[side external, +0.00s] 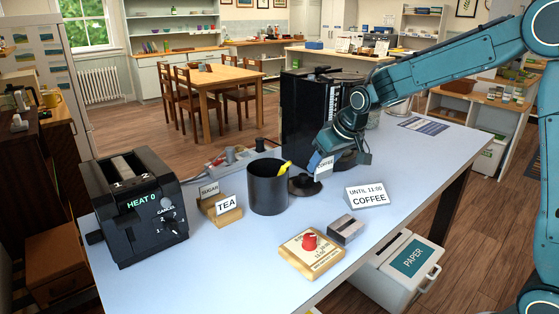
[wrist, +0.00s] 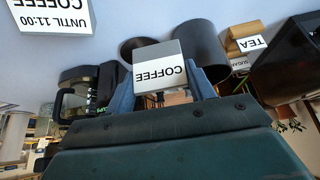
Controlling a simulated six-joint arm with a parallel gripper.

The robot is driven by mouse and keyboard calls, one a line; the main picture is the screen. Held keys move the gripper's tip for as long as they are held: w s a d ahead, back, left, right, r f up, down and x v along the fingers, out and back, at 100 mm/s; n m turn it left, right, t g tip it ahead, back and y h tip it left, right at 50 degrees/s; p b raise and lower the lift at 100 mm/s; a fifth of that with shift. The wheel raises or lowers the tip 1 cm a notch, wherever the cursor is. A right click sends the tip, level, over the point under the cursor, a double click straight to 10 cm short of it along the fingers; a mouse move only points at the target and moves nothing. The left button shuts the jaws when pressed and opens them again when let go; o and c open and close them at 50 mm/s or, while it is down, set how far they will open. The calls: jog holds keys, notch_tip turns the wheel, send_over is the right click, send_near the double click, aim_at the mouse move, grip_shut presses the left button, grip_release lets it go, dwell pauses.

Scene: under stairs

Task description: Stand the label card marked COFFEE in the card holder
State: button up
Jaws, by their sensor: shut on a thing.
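The label card marked COFFEE (side external: 325,165) is in my gripper (side external: 338,163), above the table near a black disc. In the wrist view the card (wrist: 160,74) is upside down between the two fingers (wrist: 163,92), its far half plain grey. A small grey block (side external: 346,229) with a dark recess on top stands on the table front; it may be the card holder, but I cannot be sure. Wooden blocks hold cards marked TEA (side external: 227,204) and SUGAR (side external: 209,190). The gripper is well apart from the grey block.
A white sign reading UNTIL 11:00 COFFEE (side external: 368,196) stands right of the card. A black cup (side external: 268,187) with a yellow item, a black disc (side external: 304,185), a toaster (side external: 138,205) and a wooden block with a red knob (side external: 311,243) are nearby. The right table end is fairly clear.

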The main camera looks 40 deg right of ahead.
jog(key=s+f, duration=0.3)
jog(key=s, duration=0.5)
jog(key=shift+s+f+n, duration=0.3)
jog(key=shift+s+n, duration=0.1)
jog(key=shift+f, duration=0.15)
jog(key=shift+f, duration=2.25)
jog(key=shift+f, duration=1.4)
dwell(0.4)
jog(key=o, duration=1.2)
jog(key=shift+c, duration=0.2)
jog(key=shift+o, duration=0.4)
jog(key=o, duration=0.4)
